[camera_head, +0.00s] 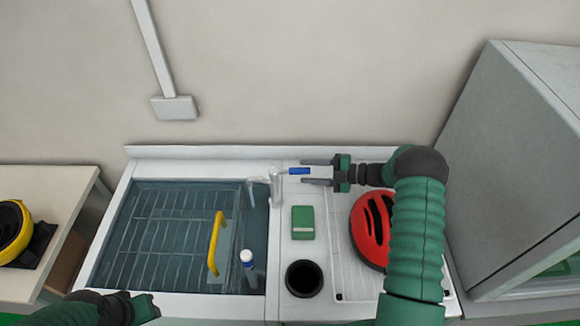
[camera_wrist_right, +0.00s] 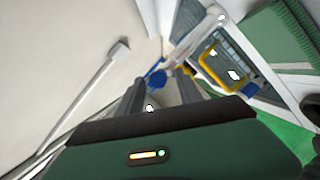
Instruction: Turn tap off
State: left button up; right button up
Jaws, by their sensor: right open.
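The white tap (camera_head: 275,187) stands at the right back edge of the sink. Its blue handle (camera_head: 299,171) points right, toward my right gripper (camera_head: 305,172). That gripper is open, with its fingertips at the handle's outer end; I cannot tell whether they touch it. In the right wrist view the blue handle (camera_wrist_right: 155,80) shows just beyond the tips of my open right gripper (camera_wrist_right: 160,85). Part of my left arm, perhaps with its gripper (camera_head: 135,308), shows at the bottom left; its fingers cannot be made out.
The sink (camera_head: 255,210) holds a wire rack, a yellow-handled item (camera_head: 215,243) and a white-and-blue bottle (camera_head: 247,262). A green sponge (camera_head: 303,222), a black cup (camera_head: 304,279) and a red slotted item (camera_head: 368,232) on a drainer lie right. A grey cabinet (camera_head: 490,150) stands far right.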

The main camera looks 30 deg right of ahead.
aim_at(292, 171)
jog(key=x, duration=0.2)
jog(key=p+x, duration=0.1)
jog(key=x, duration=0.2)
jog(key=shift+w+d+f, duration=0.1)
jog(key=shift+w+f, duration=0.15)
jog(key=shift+w, duration=0.1)
jog(key=shift+w+a, duration=0.1)
jog(key=shift+a, duration=0.25)
jog(key=shift+a, duration=0.1)
jog(key=c, duration=0.6)
grip_shut()
